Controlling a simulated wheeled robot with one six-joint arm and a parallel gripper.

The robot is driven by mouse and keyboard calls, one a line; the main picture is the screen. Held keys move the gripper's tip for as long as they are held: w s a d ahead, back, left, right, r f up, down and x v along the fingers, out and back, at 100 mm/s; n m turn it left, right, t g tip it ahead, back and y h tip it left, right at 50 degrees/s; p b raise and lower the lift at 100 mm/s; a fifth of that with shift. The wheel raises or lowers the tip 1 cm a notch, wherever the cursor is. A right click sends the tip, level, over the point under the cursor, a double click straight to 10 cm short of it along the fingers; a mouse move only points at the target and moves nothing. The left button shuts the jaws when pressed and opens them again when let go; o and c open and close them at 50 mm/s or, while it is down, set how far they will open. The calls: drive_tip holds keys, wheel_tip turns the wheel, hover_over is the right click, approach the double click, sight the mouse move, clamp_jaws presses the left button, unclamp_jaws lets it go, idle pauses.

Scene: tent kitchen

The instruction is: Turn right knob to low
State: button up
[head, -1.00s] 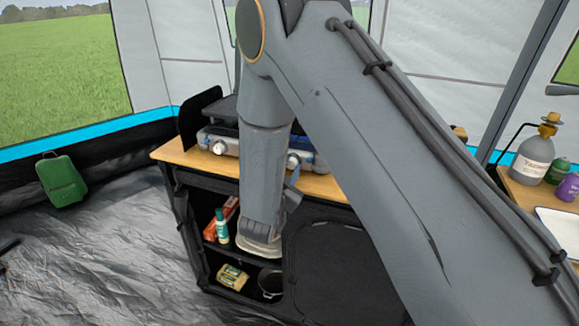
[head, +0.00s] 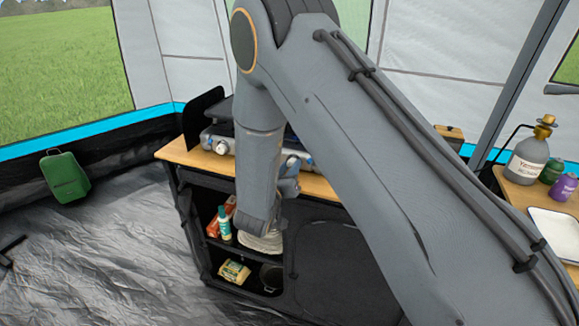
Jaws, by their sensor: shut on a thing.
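The camp stove (head: 219,143) stands on the wooden top of the black cabinet. Its left knob (head: 221,148) shows clearly on the front panel. The right knob (head: 291,164) shows only in part, just right of my arm's wrist. My gripper (head: 290,172) is at the right knob and shut on it. My arm hides most of the gripper and the fingers are too small to make out well. The knob's pointer and setting cannot be read.
The wooden counter (head: 180,153) is bare left of the stove. Open shelves below hold a green-and-white bottle (head: 224,223), a yellow packet (head: 234,271) and a dark pot (head: 271,277). A side table at right holds a grey bottle (head: 527,160) and a white tray (head: 555,234).

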drive_tip(key=shift+n, duration=0.5)
drive_tip(key=o, duration=0.8)
drive_tip(key=shift+a, duration=0.1)
drive_tip(key=b+v, duration=0.1)
drive_tip(key=v, duration=0.6)
drive_tip(key=shift+s+a, duration=0.1)
drive_tip(key=shift+s, duration=0.25)
drive_tip(key=shift+w, duration=0.1)
